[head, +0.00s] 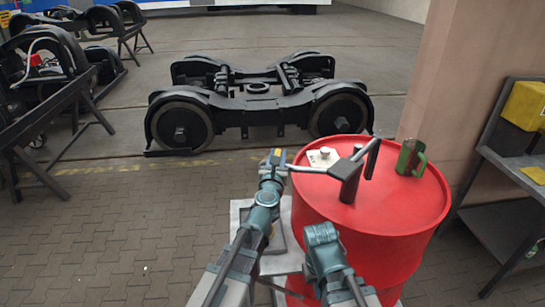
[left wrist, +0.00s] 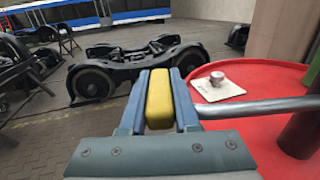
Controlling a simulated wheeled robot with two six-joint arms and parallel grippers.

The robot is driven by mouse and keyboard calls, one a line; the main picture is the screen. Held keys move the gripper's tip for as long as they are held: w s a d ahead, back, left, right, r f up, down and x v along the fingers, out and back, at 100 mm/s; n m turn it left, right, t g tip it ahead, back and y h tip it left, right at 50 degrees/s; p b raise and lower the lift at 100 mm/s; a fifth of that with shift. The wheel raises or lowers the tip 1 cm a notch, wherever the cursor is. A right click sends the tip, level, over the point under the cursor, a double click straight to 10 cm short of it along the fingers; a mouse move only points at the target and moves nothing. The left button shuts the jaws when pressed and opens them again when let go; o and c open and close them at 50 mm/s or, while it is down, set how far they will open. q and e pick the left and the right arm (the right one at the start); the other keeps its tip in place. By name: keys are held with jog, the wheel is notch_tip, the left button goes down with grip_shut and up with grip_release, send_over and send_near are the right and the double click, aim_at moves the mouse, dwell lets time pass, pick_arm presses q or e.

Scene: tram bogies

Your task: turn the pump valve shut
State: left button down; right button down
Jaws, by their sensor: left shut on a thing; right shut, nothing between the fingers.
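A hand pump with a dark upright body (head: 350,187) stands on top of the red drum (head: 405,212). Its grey spout (head: 312,169) reaches left past the drum's rim. My left gripper (head: 275,158) is at the spout's outer end. In the left wrist view its blue fingers are shut on a yellow valve handle (left wrist: 159,98), with the spout (left wrist: 262,106) running off to the right. The joint between handle and spout is hidden by the fingers. My right gripper (head: 321,235) is shut and empty, low in front of the drum.
A white card with a round knob (head: 322,157) and a green mug (head: 410,158) are on the drum top. A pale stand (head: 243,212) is left of the drum. A black bogie (head: 258,100) stands behind. A metal shelf (head: 500,205) is at the right.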

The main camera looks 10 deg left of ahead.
pick_arm(q)
jog(key=shift+d+n+y, duration=0.2)
jog(key=shift+n+y, duration=1)
jog(key=shift+y, duration=0.6)
jog(key=shift+n+g+y, duration=0.3)
jog(key=shift+y, duration=0.2)
jog(key=c, duration=0.6)
grip_release()
jog(key=shift+c, duration=0.2)
